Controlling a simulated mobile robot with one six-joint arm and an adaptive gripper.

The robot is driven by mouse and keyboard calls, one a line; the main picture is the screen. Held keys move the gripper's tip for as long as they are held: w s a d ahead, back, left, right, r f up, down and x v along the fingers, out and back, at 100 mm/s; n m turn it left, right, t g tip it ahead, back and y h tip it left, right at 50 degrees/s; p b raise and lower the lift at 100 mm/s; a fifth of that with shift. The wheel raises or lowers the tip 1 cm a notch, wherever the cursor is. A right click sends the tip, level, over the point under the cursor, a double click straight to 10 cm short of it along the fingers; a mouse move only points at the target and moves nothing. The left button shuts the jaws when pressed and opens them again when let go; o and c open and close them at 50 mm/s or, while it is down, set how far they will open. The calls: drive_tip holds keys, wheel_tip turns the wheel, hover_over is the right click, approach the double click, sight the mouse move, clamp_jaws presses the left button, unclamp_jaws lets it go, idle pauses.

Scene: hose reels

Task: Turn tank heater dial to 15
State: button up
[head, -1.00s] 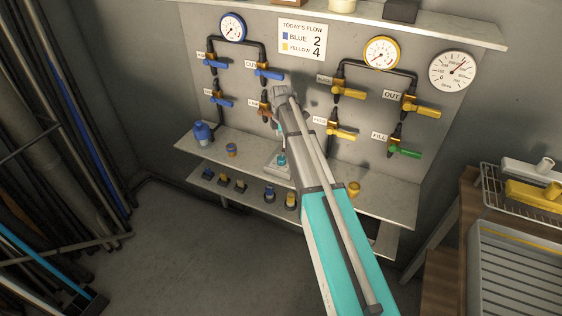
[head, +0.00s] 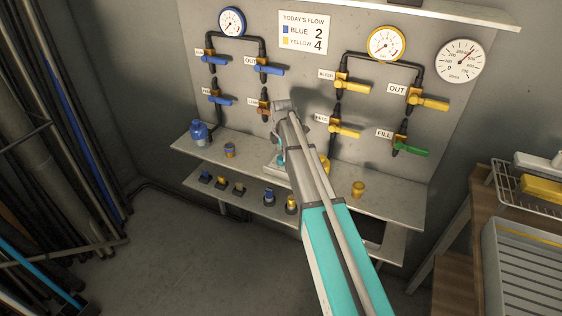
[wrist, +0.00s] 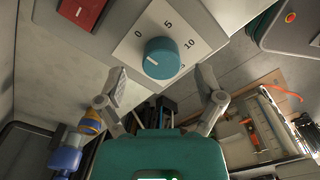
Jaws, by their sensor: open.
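The tank heater dial (wrist: 160,57) is a round teal knob on a pale scale plate (wrist: 125,48) in the wrist view. The numbers 0, 5 and 10 are readable; a further mark at the lower right is partly hidden by the knob. A short white line shows on the knob's lower left face; the exact setting is unclear. My gripper (wrist: 160,76) is open, one finger on each side of the dial's near edge, with nothing held. In the head view my arm mostly hides the heater area.
A red switch (wrist: 83,12) sits beside the scale plate. Behind the shelf (head: 400,196) are blue, yellow and green valve handles and gauges. A table with trays is right.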

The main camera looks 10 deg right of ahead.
drive_tip(key=shift+f+b, duration=0.65)
drive_tip(key=shift+f, duration=0.25)
drive_tip(key=shift+a, duration=0.1)
drive_tip(key=c, duration=1.1)
